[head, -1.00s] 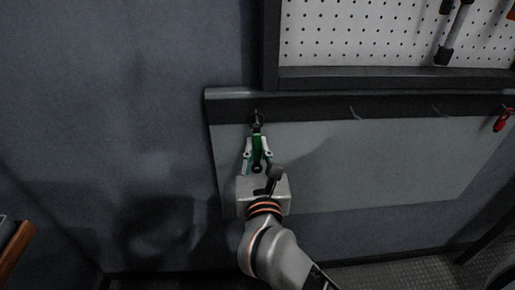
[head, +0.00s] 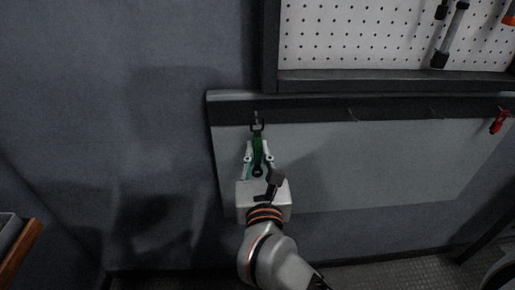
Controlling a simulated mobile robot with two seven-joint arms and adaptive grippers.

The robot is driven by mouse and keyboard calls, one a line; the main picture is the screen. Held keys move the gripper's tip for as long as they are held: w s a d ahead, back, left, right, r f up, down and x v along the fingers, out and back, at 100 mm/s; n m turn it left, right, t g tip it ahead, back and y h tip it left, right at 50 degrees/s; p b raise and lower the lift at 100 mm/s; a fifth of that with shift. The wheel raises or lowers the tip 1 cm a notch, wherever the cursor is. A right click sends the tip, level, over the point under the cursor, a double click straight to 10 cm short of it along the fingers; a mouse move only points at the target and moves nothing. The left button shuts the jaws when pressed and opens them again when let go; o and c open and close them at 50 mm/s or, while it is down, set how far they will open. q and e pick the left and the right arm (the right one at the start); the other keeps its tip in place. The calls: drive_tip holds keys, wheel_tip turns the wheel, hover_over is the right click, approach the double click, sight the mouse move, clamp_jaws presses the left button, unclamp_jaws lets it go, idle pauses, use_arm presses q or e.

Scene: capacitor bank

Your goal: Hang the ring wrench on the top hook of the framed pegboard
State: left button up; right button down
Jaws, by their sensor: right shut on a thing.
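My right gripper (head: 258,158) is shut on a green-handled wrench (head: 258,146), held upright. The dark ring end of the wrench (head: 257,126) points up and overlaps the dark rail (head: 310,107) below the pegboard, where a small hook seems to sit. I cannot tell whether the ring is around that hook or in front of it. The framed pegboard (head: 350,40) is at the upper right, and its upper part and top hook are outside the picture. My left gripper is not in view.
A tool with a dark grip (head: 440,58) hangs on the pegboard at right. A red item (head: 499,122) hangs at the rail's right end, with small empty-looking hooks (head: 352,114) between. A pale panel (head: 400,160) lies below. A wooden-edged object (head: 18,255) stands at lower left.

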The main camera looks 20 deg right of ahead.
drive_tip(key=v, duration=1.1)
drive_tip(key=shift+w, duration=0.1)
idle(1.0)
